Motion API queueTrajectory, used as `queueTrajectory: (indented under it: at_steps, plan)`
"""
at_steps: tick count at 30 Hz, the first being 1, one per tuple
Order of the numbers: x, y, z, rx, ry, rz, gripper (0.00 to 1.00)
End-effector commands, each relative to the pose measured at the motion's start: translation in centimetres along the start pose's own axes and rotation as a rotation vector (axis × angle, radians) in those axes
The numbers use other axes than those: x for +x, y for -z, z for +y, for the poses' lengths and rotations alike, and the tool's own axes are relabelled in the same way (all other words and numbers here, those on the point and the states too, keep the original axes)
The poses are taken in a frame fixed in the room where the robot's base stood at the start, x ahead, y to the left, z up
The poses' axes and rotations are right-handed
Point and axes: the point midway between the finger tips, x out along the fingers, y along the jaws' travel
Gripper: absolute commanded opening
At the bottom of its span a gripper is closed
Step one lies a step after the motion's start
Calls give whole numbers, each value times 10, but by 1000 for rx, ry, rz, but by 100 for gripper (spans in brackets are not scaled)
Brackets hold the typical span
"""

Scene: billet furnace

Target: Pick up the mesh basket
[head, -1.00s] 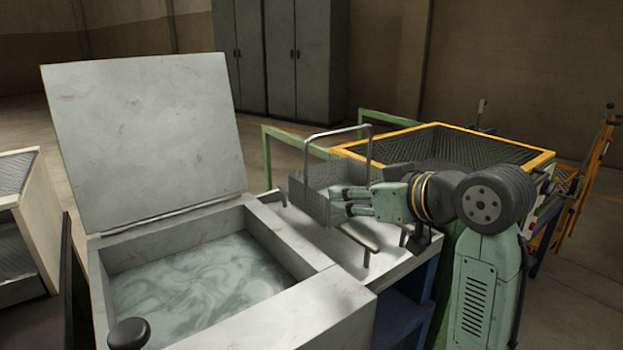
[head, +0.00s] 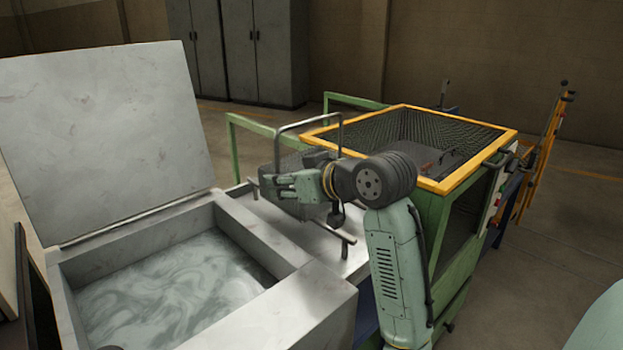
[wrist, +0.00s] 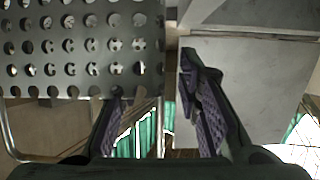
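The mesh basket (head: 292,160) is a grey perforated metal box with a tall hoop handle. In the head view it is on the steel bench top (head: 297,240) right of the liquid tank, partly hidden by my gripper. My gripper (head: 270,186) is in front of the basket, pointing left. In the wrist view, the perforated basket wall (wrist: 82,45) fills the upper left. My gripper (wrist: 150,88) has its two fingers apart there. The basket's right edge lies between them, and the left fingertip is beside its lower edge. I cannot tell whether they touch.
An open tank (head: 300,325) of pale swirling liquid stands left of the bench, its lid (head: 100,140) raised. A green-framed mesh bin (head: 455,182) with a yellow rim stands to the right. Grey cabinets (head: 265,50) are at the back. Floor is clear at far right.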

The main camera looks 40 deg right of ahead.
Motion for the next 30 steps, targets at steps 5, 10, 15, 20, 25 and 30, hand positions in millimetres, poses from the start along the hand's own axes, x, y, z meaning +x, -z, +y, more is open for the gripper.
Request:
queueTrajectory:
  at_steps: [5, 10, 15, 20, 25, 30]
  plan:
    - [15, 0, 0, 1, -1, 1, 31]
    - [16, 0, 0, 1, -1, 1, 31]
    - [16, 0, 0, 1, -1, 1, 23]
    - [16, 0, 0, 0, -1, 1, 13]
    - [16, 0, 0, 0, -1, 1, 1]
    - [16, 0, 0, 0, -1, 1, 0]
